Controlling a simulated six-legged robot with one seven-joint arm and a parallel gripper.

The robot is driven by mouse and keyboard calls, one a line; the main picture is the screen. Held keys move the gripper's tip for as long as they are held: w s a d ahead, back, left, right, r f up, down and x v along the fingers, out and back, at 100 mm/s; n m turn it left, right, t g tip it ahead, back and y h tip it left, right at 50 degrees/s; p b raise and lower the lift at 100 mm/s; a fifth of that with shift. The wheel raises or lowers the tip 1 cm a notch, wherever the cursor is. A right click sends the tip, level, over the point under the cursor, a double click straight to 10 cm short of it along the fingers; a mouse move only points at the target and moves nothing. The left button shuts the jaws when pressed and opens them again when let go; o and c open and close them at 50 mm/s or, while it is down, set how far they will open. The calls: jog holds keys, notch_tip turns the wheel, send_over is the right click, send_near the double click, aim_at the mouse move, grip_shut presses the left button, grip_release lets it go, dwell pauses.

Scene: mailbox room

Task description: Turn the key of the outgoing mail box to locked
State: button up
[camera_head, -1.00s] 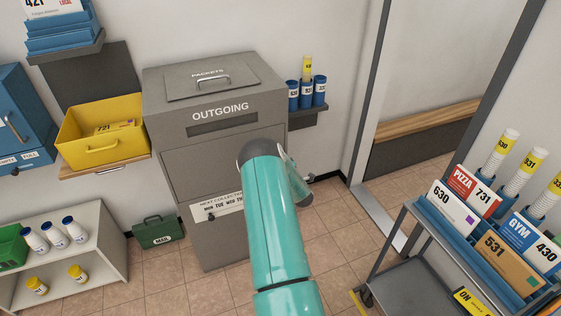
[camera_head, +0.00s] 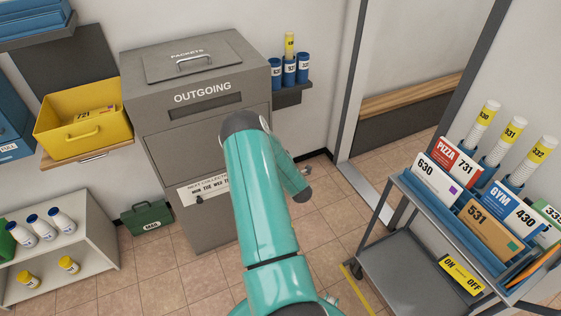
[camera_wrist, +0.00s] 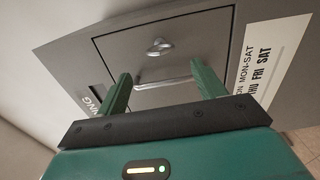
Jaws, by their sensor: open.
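The grey outgoing mail box (camera_head: 155,95) stands against the wall in the head view, with its front partly behind my teal arm. In the wrist view, the box front (camera_wrist: 195,40) appears tilted, with a framed door panel. A small silver key (camera_wrist: 158,47) sits in that panel; its exact turn is hard to read. My gripper (camera_wrist: 163,84) is open, its two green fingers apart on either side of a pale bar on the panel. The key lies beyond the fingertips, between their lines, and appears untouched. In the head view the key and fingers are hidden behind my arm.
A yellow bin (camera_head: 60,139) on a wooden shelf stands left of the box. A green case (camera_head: 147,218) is on the floor below. A grey cart (camera_head: 405,262) with mail and tubes stands at the right. Tiled floor lies clear between box and cart.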

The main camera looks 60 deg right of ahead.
jog(key=v, duration=0.5)
jog(key=shift+s+a, duration=0.1)
jog(key=shift+s, duration=0.1)
dwell(0.3)
